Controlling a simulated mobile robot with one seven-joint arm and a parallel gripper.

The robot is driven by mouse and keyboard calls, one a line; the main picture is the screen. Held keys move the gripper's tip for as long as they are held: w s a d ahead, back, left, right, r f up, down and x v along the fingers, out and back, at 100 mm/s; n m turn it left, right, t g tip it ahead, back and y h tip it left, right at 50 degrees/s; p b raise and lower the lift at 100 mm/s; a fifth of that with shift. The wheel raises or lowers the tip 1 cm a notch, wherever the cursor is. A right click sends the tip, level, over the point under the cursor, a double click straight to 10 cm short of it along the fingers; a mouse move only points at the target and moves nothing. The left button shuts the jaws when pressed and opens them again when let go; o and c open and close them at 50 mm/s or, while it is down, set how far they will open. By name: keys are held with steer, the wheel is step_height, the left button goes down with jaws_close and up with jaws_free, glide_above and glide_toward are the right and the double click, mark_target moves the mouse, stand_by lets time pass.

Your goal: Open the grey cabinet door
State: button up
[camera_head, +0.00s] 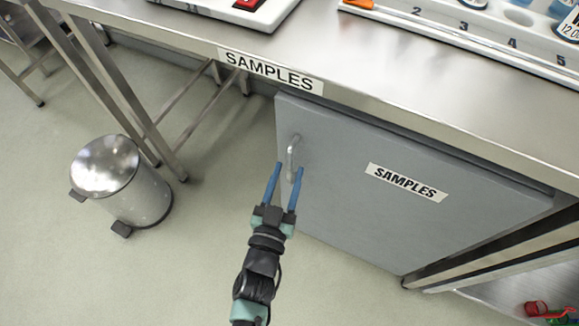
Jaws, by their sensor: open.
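The grey cabinet door (350,215) is under the steel bench and looks closed. It bears a "SAMPLES" label (407,183). Its metal bar handle (292,156) is upright near the door's left edge. My gripper (287,168) is open, with its two blue fingers pointing up the picture. The fingertips appear on either side of the handle's lower part. I cannot tell from this view whether they reach it in depth or touch it. Nothing shows between the fingers apart from the handle.
The steel bench (330,65) overhangs the door, with a "SAMPLES" label (270,71) on its edge. A numbered white rack (480,40) and a white tray (232,8) stand on it. A pedal bin (122,182) stands left. The floor (190,250) before the door is clear.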

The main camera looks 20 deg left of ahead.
steer(key=shift+w+a, duration=0.2)
steer(key=shift+w, duration=0.85)
jaws_close()
stand_by(0.7)
